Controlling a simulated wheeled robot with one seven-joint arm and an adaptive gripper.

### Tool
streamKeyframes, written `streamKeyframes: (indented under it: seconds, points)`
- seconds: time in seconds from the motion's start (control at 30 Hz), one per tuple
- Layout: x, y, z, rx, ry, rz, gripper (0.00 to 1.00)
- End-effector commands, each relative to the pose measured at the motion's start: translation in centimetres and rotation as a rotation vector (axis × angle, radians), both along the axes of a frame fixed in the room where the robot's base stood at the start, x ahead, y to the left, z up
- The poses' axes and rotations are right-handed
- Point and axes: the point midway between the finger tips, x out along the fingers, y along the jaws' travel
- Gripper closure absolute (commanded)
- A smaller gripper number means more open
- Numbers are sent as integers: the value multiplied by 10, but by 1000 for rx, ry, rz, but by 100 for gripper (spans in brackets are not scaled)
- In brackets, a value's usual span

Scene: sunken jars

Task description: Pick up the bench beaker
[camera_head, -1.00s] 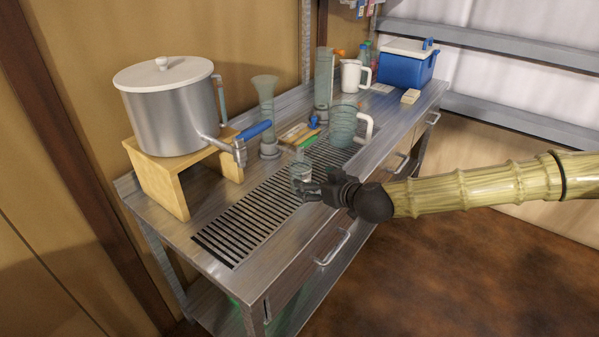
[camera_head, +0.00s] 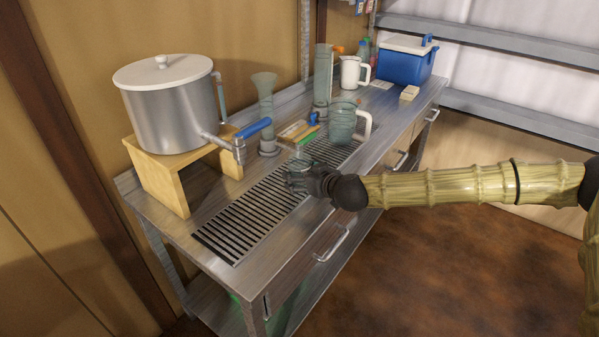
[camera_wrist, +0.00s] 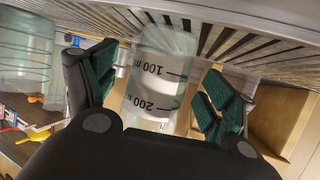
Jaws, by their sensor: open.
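The bench beaker is a small clear glass with black 100 ml and 200 marks. In the wrist view, the beaker (camera_wrist: 158,85) appears inverted between the two green-padded fingers of my gripper (camera_wrist: 155,92). A gap shows at its left side; whether the right finger touches it I cannot tell. In the head view, my gripper (camera_head: 299,182) is low over the slotted drain grate, with the beaker (camera_head: 300,164) mostly hidden by the fingers. The fingers are open around it.
A larger clear jug (camera_head: 341,121) with a white handle stands just beyond on the grate (camera_head: 245,222). A steel pot (camera_head: 171,105) with a blue-handled tap (camera_head: 252,129) sits on a wooden stand at left.

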Motion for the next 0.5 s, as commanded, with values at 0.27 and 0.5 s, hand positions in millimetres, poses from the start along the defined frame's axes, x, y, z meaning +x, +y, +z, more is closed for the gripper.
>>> streamKeyframes:
  seconds: [0.27, 0.5]
  points:
    - [15, 11, -8, 0, 0, 2, 17]
    - [17, 11, -8, 0, 0, 1, 17]
